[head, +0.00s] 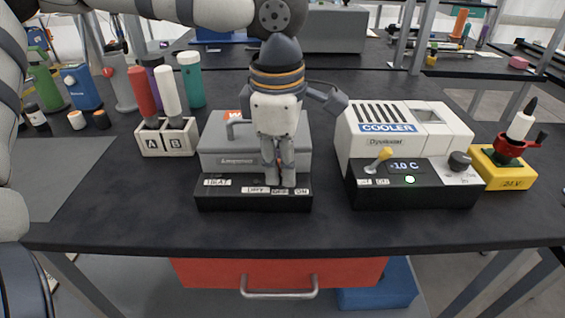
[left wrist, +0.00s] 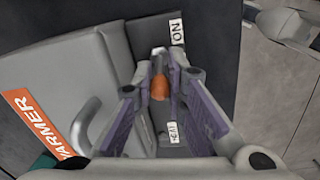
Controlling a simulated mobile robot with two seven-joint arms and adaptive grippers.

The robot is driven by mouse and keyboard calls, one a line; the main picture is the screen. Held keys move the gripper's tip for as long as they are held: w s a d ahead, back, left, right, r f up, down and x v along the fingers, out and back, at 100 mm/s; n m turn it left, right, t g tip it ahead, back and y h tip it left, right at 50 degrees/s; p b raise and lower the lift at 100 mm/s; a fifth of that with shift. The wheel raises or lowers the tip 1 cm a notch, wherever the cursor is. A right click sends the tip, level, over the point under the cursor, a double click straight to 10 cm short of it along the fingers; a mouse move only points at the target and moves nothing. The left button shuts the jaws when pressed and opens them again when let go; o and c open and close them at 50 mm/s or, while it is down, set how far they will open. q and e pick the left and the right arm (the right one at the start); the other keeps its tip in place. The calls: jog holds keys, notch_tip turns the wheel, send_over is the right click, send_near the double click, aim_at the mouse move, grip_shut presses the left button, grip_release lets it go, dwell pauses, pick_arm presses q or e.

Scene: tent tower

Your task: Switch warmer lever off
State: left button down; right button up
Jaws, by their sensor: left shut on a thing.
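The warmer (head: 212,155) is a grey box with a black front panel (head: 222,198), in the middle of the table in the head view. In the left wrist view the warmer (left wrist: 60,70) shows its orange label. My left gripper (head: 280,182) points down over the right part of that panel and hides the lever in the head view. In the left wrist view the orange-tipped lever (left wrist: 159,88) sits between the fingers of the left gripper (left wrist: 161,62), which are shut on it, near an "ON" label (left wrist: 177,32). My right gripper is not in view.
The white cooler (head: 345,140), with a yellow-tipped lever (head: 384,154) and a display reading about -10 C, stands right of the warmer. A white A/B holder (head: 152,143) with tubes is left. A yellow block (head: 510,172) is far right. The table front (head: 290,228) is clear.

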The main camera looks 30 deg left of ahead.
pick_arm(q)
jog(key=shift+s+a+t+h, duration=0.1)
jog(key=shift+a+t+h, duration=0.1)
jog(key=shift+t+h, duration=0.3)
jog(key=c, duration=1.9)
grip_release()
jog(key=r, duration=0.4)
jog(key=s+r, duration=0.1)
jog(key=r, duration=0.2)
jog(key=a+r, duration=0.1)
jog(key=r, duration=0.3)
jog(key=shift+s+a+r, duration=0.1)
jog(key=shift+s+r, duration=0.25)
